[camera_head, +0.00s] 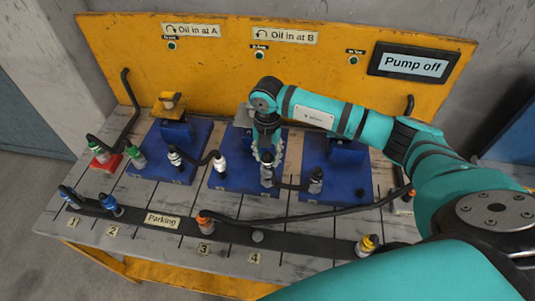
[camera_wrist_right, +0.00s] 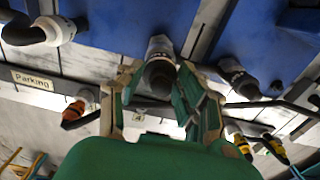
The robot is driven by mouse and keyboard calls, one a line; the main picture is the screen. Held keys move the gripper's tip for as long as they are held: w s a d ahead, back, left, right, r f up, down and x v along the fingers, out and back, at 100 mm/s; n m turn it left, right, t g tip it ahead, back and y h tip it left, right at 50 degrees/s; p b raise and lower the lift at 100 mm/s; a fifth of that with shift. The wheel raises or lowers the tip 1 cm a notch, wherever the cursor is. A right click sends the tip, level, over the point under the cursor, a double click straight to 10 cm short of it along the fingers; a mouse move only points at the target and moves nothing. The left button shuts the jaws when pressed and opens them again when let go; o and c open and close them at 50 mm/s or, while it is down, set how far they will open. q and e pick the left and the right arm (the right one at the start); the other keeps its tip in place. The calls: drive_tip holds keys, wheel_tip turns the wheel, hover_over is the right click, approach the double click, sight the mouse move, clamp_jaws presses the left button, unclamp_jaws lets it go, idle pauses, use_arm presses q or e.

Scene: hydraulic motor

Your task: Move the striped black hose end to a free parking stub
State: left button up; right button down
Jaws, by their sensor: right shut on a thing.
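My right gripper (camera_head: 267,157) points down over the front of the middle blue plate. Its fingers are shut around a grey hose end with dark bands (camera_head: 267,174). In the wrist view that hose end (camera_wrist_right: 160,48) is between the green-backed fingers. I cannot tell whether it is still seated on its port. A short black hose runs right from it to a second grey-and-black end (camera_head: 316,177) on the right blue plate. On the dark parking strip (camera_head: 180,226), a bare grey stub (camera_head: 257,237) stands above label 4. My left gripper is not in view.
Blue-banded ends (camera_head: 111,206) occupy parking places 1 and 2. An orange end (camera_head: 204,221) is at 3, and a yellow end (camera_head: 368,243) is right of 4. A long black hose (camera_head: 310,214) crosses in front of the plates. The display (camera_head: 415,65) reads "Pump off".

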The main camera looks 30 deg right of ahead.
drive_tip(key=shift+r+p, duration=1.75)
drive_tip(key=shift+r, duration=1.3)
drive_tip(key=shift+s, duration=0.1)
drive_tip(key=s+a+p, duration=0.4)
drive_tip(key=s+a, duration=0.7)
drive_tip(key=s, duration=0.3)
drive_tip(key=shift+s+d, duration=0.1)
wheel_tip(320, 180, down, 10)
drive_tip(key=b, duration=0.9)
drive_tip(key=shift+f, duration=0.15)
